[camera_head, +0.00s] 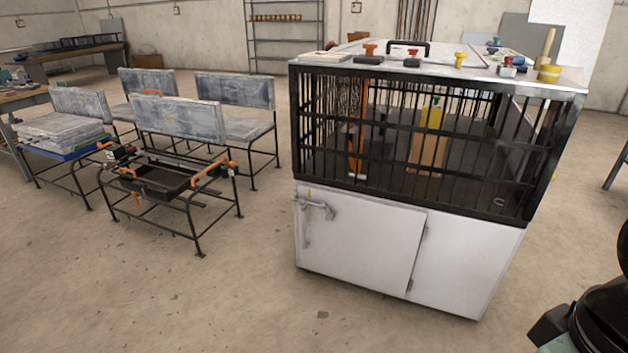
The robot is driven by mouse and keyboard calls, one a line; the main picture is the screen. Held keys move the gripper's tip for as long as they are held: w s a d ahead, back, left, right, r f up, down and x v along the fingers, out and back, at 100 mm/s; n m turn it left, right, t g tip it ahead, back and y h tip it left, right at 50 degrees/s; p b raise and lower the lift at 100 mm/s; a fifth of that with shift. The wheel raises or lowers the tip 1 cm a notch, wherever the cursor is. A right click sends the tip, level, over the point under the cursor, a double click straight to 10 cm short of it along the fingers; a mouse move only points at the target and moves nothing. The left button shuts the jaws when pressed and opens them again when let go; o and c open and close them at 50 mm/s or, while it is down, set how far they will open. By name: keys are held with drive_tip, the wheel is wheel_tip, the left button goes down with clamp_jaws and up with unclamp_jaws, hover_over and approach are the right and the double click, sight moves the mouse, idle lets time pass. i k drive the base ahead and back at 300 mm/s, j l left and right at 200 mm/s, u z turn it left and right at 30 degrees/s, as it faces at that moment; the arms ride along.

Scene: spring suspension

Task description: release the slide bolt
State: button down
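The slide bolt (316,206) is a grey metal latch at the upper left of a white cabinet door (365,245). Its bar lies roughly level near the door's left edge, and a thin part hangs down below it. The door looks closed, flush with the white front. The bolt is too small here to tell its exact position. My gripper is not in view; only a dark part of my own body shows at the lower right edge, well away from the bolt.
A black barred cage (470,150) forms the cabinet's upper half, with tools on its white top. Several metal-framed chairs (235,105) and a low black frame with orange handles (165,183) stand to the left. The concrete floor (250,300) before the cabinet is clear.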

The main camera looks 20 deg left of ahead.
sight(305, 208)
drive_tip(key=i+j+u, duration=0.1)
drive_tip(key=i+u, duration=0.35)
drive_tip(key=i+l+u, duration=0.1)
drive_tip(key=i+u, duration=0.35)
drive_tip(key=i+l+u, duration=0.2)
drive_tip(key=i+u, duration=0.25)
drive_tip(key=i+j+u, duration=0.15)
drive_tip(key=i+u, duration=0.3)
drive_tip(key=i+j+u, duration=0.1)
drive_tip(key=i+u, duration=0.3)
drive_tip(key=i+l+u, duration=0.1)
drive_tip(key=i+u, duration=0.2)
drive_tip(key=u, duration=0.15)
drive_tip(key=i, duration=0.3)
drive_tip(key=z, duration=1.1)
